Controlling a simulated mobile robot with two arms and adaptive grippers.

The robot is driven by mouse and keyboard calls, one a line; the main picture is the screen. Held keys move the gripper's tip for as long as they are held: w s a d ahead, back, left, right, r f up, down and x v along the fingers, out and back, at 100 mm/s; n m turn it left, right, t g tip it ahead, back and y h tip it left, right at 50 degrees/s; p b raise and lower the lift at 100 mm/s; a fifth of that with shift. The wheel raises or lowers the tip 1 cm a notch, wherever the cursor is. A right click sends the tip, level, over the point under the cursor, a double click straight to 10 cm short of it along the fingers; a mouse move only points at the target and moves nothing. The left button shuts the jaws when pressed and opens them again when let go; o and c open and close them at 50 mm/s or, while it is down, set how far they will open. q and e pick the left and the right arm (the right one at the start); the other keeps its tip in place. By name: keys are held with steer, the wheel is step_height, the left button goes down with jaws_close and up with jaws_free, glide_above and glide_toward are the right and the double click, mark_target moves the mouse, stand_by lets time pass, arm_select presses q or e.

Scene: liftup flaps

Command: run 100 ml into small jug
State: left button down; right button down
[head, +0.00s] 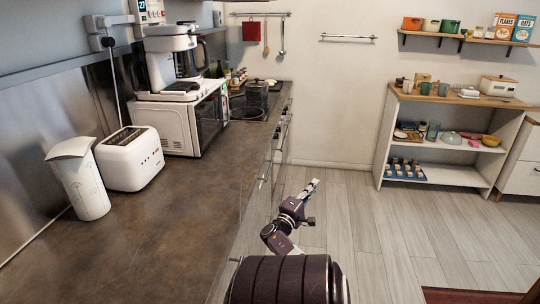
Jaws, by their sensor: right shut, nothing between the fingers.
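No jug can be made out for certain. A tall white container (80,178) with a flared, slanted grey top stands on the brown counter (165,215) at the left; I cannot tell whether it is a jug. No tap shows. My right gripper (314,184) is shut and empty, over the floor just right of the counter's edge, apart from everything. My left gripper is out of view.
A white shelf unit (440,172) stands at the right. The front counter and the middle floor are clear.

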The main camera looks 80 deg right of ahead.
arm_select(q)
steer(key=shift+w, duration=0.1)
arm_select(e)
steer(key=w+a+f+n+t+y, duration=0.1)
steer(key=a+f+n+t+y, duration=0.15)
steer(key=a+f, duration=0.75)
steer(key=w+a+f+n+t+y, duration=0.1)
steer(key=a+f+n+t+y, duration=0.3)
steer(key=f, duration=1.1)
steer(key=w+a+f+m+y, duration=0.1)
steer(key=a+f+y, duration=0.1)
steer(key=a+f, duration=0.85)
steer(key=w+a+f+n+t+y, duration=0.15)
steer(key=a+f+y, duration=0.35)
steer(key=a+f, duration=1)
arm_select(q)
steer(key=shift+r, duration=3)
arm_select(e)
steer(key=a+f+t+y, duration=0.2)
steer(key=a+y, duration=0.3)
steer(key=a, duration=2.2)
steer(key=shift+w+a+f, duration=0.3)
steer(key=shift+f, duration=0.35)
